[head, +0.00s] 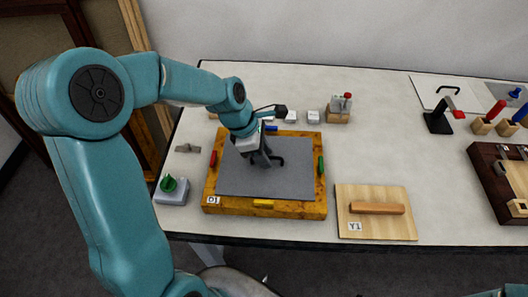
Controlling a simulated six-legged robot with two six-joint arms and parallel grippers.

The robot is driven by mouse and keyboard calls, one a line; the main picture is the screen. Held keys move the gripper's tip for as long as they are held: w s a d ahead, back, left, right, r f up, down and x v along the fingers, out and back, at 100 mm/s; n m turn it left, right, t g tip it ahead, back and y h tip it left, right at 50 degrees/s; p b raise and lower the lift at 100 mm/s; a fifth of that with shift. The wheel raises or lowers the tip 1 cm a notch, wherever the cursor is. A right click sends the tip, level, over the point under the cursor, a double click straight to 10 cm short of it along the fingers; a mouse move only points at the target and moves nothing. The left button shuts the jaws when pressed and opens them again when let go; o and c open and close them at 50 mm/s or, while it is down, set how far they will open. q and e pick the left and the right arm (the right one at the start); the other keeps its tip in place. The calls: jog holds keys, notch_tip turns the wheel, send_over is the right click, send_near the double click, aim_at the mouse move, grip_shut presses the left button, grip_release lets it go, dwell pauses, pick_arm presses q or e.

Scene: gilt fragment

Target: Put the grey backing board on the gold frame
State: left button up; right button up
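The gold frame (317,209) lies on the table left of centre, with a tag at its lower left corner. The grey backing board (265,184) appears inside the frame's border, its edges roughly in line with the frame's sides. I cannot tell whether it rests fully down. A black handle (279,160) shows on the board. My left gripper (264,158) points down over the board's upper middle, at the handle, and hides part of both. Whether its dark fingers are closed on the handle is unclear. My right gripper is out of view.
Red (214,158), green (321,165) and yellow (263,203) pieces sit on the frame's sides. A light wooden board (400,226) with a bar handle lies to the right. The table's centre right is clear.

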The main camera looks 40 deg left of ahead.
pick_arm(q)
jog(key=shift+r, duration=0.1)
jog(key=v, duration=1.2)
jog(key=shift+r+p, duration=0.35)
